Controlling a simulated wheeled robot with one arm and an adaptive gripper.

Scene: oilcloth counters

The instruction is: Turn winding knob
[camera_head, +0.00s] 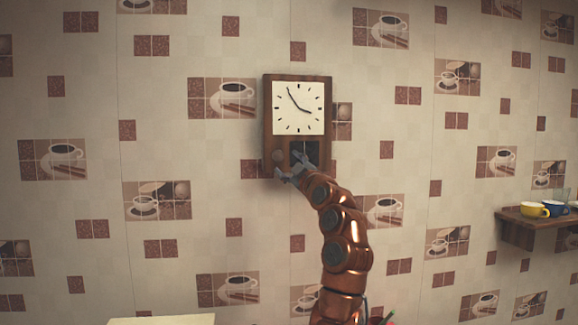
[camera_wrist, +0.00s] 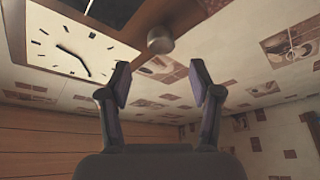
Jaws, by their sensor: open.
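A wooden wall clock (camera_head: 267,112) with a square cream face (camera_head: 298,108) hangs on the wall. Its round winding knob (camera_head: 278,156) sits at the lower left of the casing, beside a dark window. My gripper (camera_head: 287,171) is at the lower part of the clock, just below and right of the knob in the head view. In the wrist view, the knob (camera_wrist: 160,40) shows clearly beyond the fingertips. My gripper (camera_wrist: 160,82) is open there, with nothing between its two fingers. The clock face (camera_wrist: 68,50) appears tilted at the upper left.
A wooden wall shelf (camera_head: 528,222) at the right holds a yellow cup (camera_head: 533,209) and a blue cup (camera_head: 556,208). A pale surface edge (camera_head: 162,319) shows at the bottom. The wall around the clock is flat and patterned with coffee-cup tiles.

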